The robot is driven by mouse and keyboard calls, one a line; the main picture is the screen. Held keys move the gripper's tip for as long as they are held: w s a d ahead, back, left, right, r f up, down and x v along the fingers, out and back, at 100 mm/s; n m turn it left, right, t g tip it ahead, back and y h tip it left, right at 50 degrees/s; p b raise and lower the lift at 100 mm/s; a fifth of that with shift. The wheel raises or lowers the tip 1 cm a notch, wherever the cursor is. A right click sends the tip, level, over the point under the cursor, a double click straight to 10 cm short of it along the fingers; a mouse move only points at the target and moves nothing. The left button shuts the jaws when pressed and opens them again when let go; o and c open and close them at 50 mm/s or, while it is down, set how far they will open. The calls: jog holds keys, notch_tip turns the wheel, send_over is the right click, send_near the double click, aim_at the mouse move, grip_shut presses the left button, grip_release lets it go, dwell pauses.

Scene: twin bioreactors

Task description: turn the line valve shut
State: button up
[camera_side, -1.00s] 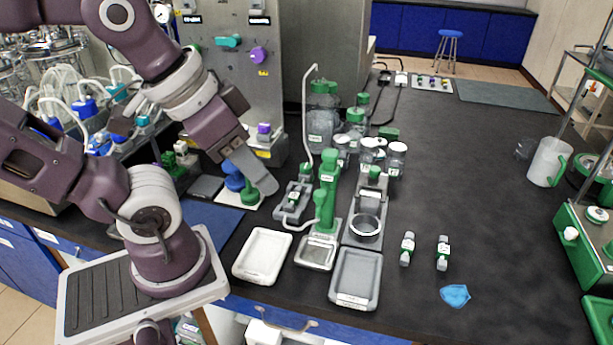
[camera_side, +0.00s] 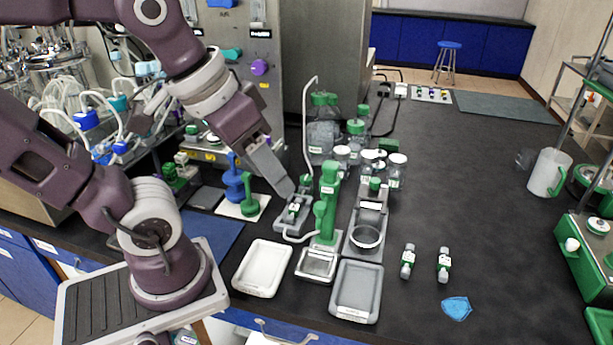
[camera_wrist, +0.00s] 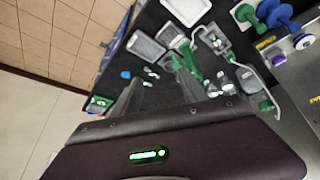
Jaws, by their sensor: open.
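A small grey block with a green-and-white top (camera_side: 294,209), which I take to be the line valve, sits on the bench left of the green stand (camera_side: 327,200). A pale tube runs by it. The block also shows in the wrist view (camera_wrist: 214,41), near the top. My gripper (camera_side: 288,190) points down and right, its tip just above and behind the block in the side view. Whether a finger touches the block cannot be told.
A white tray (camera_side: 262,268) and a grey tray (camera_side: 356,291) lie in front. Blue and green handled pieces (camera_side: 233,183) stand left of my gripper. Bottles (camera_side: 356,133) crowd behind the green stand. Two small vials (camera_side: 407,260) lie to the right.

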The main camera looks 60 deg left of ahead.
jog(key=w+a+n+g, duration=0.1)
jog(key=w+a+n, duration=0.2)
jog(key=w, duration=0.2)
jog(key=w+a+f+n, duration=0.1)
jog(key=w+a+n, duration=0.3)
jog(key=w, duration=0.1)
jog(key=w+a+f+n+g, duration=0.1)
jog(key=w+a+n, duration=0.2)
jog(key=w+a, duration=0.1)
jog(key=shift+w+n+g, duration=0.3)
jog(key=shift+w+n, duration=0.1)
jog(key=shift+w, duration=0.5)
jog(key=w+a+f+n, duration=0.3)
jog(key=w+a+f, duration=0.1)
jog(key=a, duration=0.1)
jog(key=n+g, duration=0.3)
jog(key=n, duration=0.4)
send_over(308, 178)
notch_tip(308, 178, down, 12)
jog(key=shift+s+a+r, duration=0.1)
jog(key=shift+r, duration=0.05)
notch_tip(308, 178, down, 7)
jog(key=shift+r, duration=0.1)
jog(key=shift+f, duration=0.2)
grip_shut()
